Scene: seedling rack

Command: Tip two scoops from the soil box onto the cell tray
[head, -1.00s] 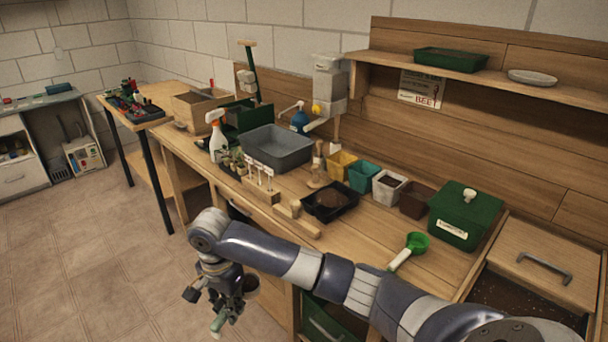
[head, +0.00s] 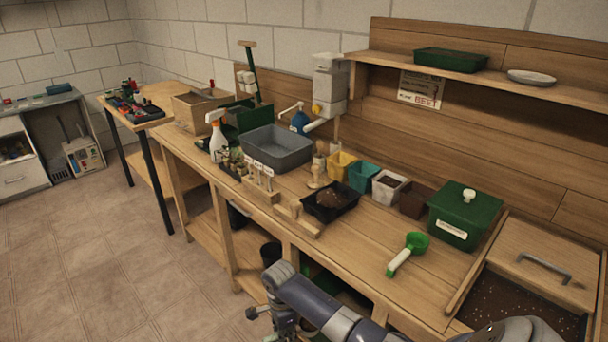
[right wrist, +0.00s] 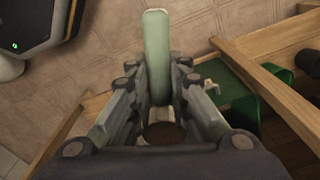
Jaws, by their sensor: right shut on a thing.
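A soil box (head: 585,325) with dark speckled soil is sunk into the bench at the lower right, partly under a wooden lid. A black tray (head: 352,207) with brown soil stands mid-bench; I cannot make out cells in it. A green scoop (head: 415,243) with a pale handle lies on the bench, apart from my gripper. A brown round patch shows between the fingers. In the head view the right gripper is low, off the bench's front edge. My left gripper is out of view.
A green lidded box (head: 465,217), several small pots (head: 388,187), a wooden block stand (head: 297,218) and a grey basin (head: 277,149) stand on the bench. Bare bench lies around the green scoop. A shelf (head: 430,58) overhangs the back. A black bucket (head: 270,252) is below.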

